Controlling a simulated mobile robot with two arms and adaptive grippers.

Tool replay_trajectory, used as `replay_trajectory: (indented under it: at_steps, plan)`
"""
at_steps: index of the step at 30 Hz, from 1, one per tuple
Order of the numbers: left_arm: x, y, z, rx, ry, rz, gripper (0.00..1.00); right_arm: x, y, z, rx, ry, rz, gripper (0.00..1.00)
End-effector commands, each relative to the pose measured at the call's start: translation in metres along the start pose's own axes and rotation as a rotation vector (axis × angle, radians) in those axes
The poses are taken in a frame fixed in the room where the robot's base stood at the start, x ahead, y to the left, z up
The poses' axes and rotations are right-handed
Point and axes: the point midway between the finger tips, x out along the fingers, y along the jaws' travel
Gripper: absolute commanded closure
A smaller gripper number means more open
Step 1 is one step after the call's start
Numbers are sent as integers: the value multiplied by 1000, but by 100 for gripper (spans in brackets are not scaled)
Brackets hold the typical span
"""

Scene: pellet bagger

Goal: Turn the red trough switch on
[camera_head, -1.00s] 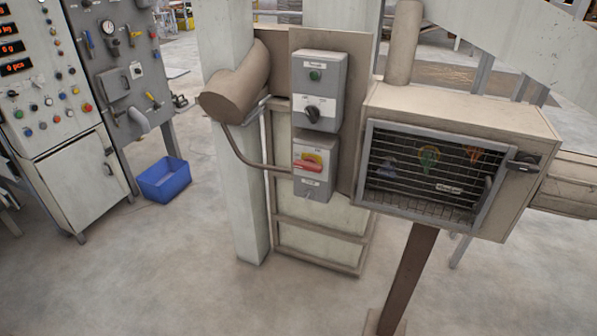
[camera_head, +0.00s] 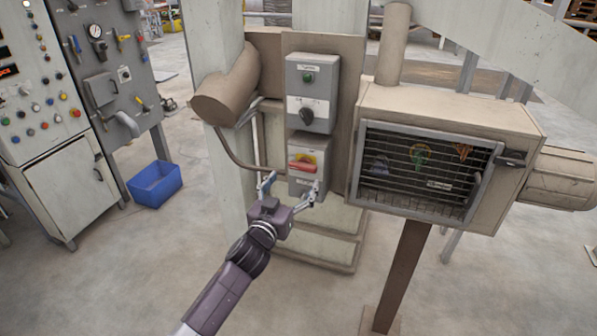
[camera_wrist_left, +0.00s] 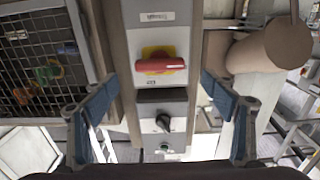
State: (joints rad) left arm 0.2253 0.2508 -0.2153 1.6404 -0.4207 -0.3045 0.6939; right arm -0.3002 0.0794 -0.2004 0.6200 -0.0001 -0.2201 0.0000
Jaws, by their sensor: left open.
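The red trough switch (camera_head: 302,164) is a red handle on a yellow plate, on the lower grey box of the post panel. Its handle lies roughly horizontal in the head view. In the left wrist view the red switch (camera_wrist_left: 159,65) shows upside down, between and beyond the fingers. My left gripper (camera_head: 292,190) is open and empty, just in front of and below the switch, apart from it. Its blue-padded fingers (camera_wrist_left: 164,98) are spread to either side of the panel in the wrist view. My right gripper is not in view.
Above the switch is a grey box (camera_head: 313,92) with a green button and a black rotary knob. A caged cabinet (camera_head: 428,178) stands close on the right. A brown cylinder (camera_head: 226,98) and bent pipe are on the left. A blue bin (camera_head: 155,185) sits on the floor.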

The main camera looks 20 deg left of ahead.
Motion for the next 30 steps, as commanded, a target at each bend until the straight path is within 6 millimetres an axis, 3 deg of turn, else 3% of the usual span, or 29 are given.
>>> replay_trajectory:
  at_steps: [10,24,30]
  plan:
    - [44,0,0,0,0,0,22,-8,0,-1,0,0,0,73]
    - [54,0,1,0,-1,1,22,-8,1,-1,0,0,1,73]
    - [54,0,1,0,-1,1,44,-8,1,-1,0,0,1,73]
